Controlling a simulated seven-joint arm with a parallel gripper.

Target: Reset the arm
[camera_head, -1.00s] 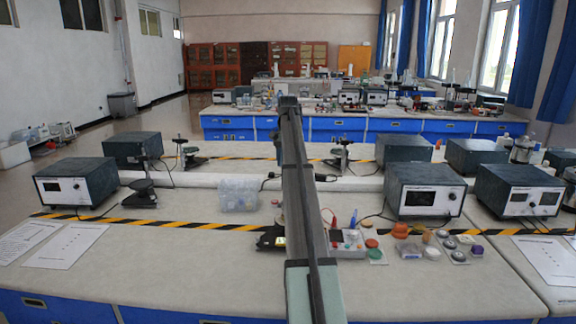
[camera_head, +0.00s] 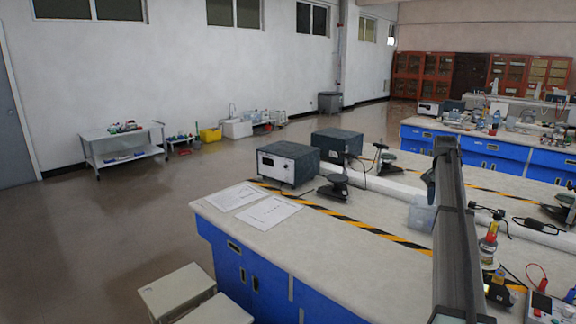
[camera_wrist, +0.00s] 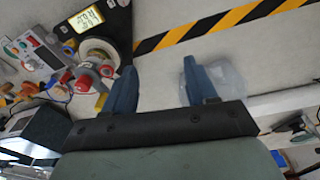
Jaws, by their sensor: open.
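My arm (camera_head: 455,240) reaches from the bottom right of the head view out over the white bench (camera_head: 330,245). In the wrist view, my gripper (camera_wrist: 160,88) has two blue fingers spread wide apart, with bare bench top between them. Nothing is held. A clear plastic box (camera_head: 421,214) stands just left of the arm; in the wrist view it shows behind the right finger (camera_wrist: 222,80).
Instrument boxes (camera_head: 288,163) and paper sheets (camera_head: 268,213) lie on the bench's left part. Black-yellow tape (camera_head: 395,238) crosses the top. Stools (camera_head: 176,290) stand at the bench's front left; floor beyond is open.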

